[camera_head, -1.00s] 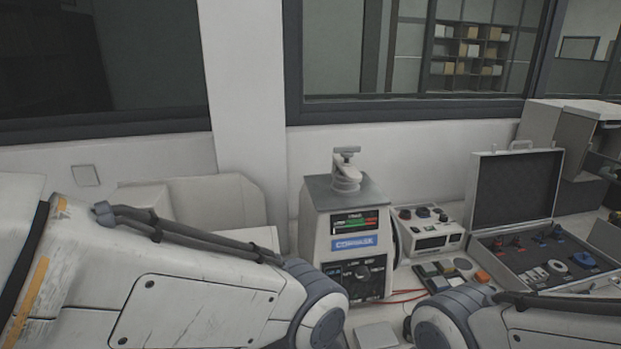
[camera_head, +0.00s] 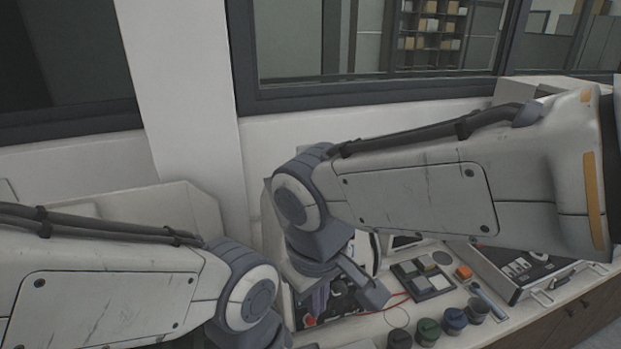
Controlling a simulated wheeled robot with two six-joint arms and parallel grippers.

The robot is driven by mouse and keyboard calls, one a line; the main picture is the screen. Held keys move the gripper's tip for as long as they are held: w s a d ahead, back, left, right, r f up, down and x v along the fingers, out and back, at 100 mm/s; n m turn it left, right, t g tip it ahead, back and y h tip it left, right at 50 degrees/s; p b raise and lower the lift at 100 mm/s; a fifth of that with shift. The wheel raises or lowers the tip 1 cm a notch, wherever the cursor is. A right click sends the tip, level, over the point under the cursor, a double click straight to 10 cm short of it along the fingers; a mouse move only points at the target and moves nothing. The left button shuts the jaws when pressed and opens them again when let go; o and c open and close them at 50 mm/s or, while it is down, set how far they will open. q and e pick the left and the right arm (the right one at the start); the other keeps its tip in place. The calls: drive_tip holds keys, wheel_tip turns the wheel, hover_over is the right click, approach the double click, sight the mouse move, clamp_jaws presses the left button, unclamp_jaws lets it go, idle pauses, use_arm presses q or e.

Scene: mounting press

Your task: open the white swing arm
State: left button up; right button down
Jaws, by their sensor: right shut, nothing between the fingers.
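The mounting press (camera_head: 343,303) stands at the middle of the bench, mostly covered by my right arm. Only parts of its dark front panel and left side show. The white swing arm on its top is hidden behind my right arm. My right gripper (camera_head: 372,293) hangs in front of the press front and is shut and empty. I cannot tell whether it touches the press. My left arm comes in at the lower left, but its gripper is outside the picture.
Several dark round pots (camera_head: 428,331) stand at the bench's front edge. A red cable runs beside the press. A wall and window are behind.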

drive_tip(key=w+a+r+m+t+h, duration=0.1)
drive_tip(key=w+a+r+t, duration=0.15)
drive_tip(key=w+r, duration=0.45)
drive_tip(key=w+a+r+m+t+h, duration=0.1)
drive_tip(key=w+a+r+t, duration=0.1)
drive_tip(key=w+a+r, duration=0.4)
drive_tip(key=w+d+f+p, duration=0.5)
drive_tip(key=w+d+f, duration=0.1)
drive_tip(key=w, duration=0.3)
drive_tip(key=shift+d, duration=0.8)
